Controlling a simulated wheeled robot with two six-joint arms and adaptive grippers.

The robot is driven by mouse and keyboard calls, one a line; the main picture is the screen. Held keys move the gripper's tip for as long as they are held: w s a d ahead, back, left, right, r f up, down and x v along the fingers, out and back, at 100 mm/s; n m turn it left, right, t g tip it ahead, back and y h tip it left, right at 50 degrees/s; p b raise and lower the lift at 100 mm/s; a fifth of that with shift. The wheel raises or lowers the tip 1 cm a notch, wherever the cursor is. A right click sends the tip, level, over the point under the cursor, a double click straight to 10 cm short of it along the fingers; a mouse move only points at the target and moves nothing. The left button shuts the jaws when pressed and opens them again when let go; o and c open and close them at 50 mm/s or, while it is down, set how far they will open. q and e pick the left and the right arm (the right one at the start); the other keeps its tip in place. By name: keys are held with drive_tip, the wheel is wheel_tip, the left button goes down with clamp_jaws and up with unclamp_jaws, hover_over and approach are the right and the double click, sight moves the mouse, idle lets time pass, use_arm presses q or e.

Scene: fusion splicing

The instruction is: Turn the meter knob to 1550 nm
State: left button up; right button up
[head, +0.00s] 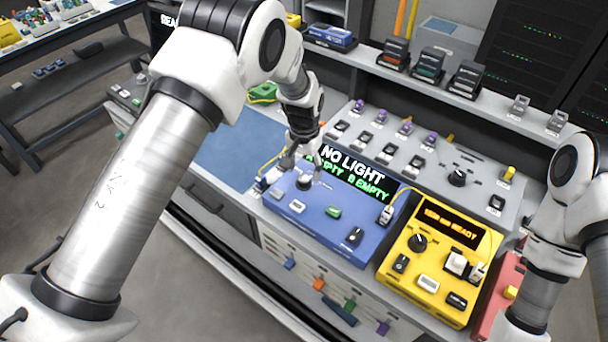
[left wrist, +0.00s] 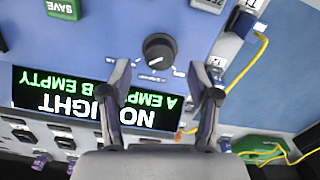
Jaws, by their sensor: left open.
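The blue meter (head: 325,222) stands on the bench, and its display (head: 350,175) reads "NO LIGHT" with green "EMPTY" text below. Its black round knob (head: 304,182) is near the display's left end, partly hidden by my left gripper (head: 302,170). In the left wrist view the knob (left wrist: 159,48) sits just beyond and between the fingertips of my open left gripper (left wrist: 161,72). The fingers are apart, and I see no contact with the knob. Labels ring the knob but are too small to read, and I cannot tell its setting. My right gripper is out of view.
A yellow device (head: 435,262) with its own black knob stands right of the meter. A grey panel (head: 375,137) with several connectors lies behind. A yellow cable (left wrist: 247,65) runs beside the meter. A blue mat (head: 228,150) lies left, mostly clear.

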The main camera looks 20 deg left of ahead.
sight(304, 178)
use_arm(q)
wheel_tip(304, 178, up, 9)
drive_tip(key=shift+f, duration=0.2)
idle(0.3)
